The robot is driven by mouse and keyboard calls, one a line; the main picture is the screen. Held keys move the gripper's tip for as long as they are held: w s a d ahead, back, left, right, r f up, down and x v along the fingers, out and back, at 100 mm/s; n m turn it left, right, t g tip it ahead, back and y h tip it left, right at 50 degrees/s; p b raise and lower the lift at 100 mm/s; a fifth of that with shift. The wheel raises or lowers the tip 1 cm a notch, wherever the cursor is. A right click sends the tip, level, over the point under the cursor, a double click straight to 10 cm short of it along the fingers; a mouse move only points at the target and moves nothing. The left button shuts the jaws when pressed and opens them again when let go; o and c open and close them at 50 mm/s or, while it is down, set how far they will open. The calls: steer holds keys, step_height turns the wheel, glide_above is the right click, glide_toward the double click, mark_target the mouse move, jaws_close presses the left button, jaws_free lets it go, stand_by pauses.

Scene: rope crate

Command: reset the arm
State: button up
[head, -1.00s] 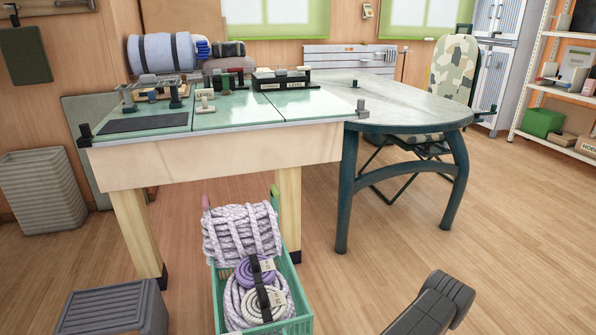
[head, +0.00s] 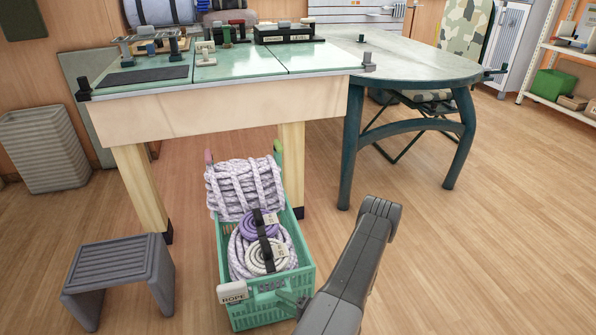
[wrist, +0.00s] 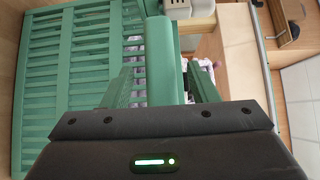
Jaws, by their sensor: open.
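The green rope crate (head: 307,265) stands on the floor in front of the workbench. It holds a bundle of white-lilac rope (head: 245,188) and flat coils in purple (head: 258,223) and cream (head: 267,257). A ROPE tag (head: 233,292) hangs at its front left corner. My gripper (head: 290,299) is at the crate's front rim. In the wrist view, the green fingers of my gripper (wrist: 160,85) are apart, with the crate's rim (wrist: 164,55) between them. I cannot tell whether they touch it. The crate's slatted wall (wrist: 70,75) fills the left side there.
A grey step stool (head: 120,265) stands left of the crate. The workbench (head: 225,115) and a grey-green table (head: 420,65) with dark legs stand behind. A ribbed bin (head: 45,150) is at the far left. The floor to the right is clear.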

mark_target(279, 299)
steer(key=shift+b+x, duration=0.3)
steer(key=shift+x, duration=1.3)
steer(key=shift+s, duration=0.1)
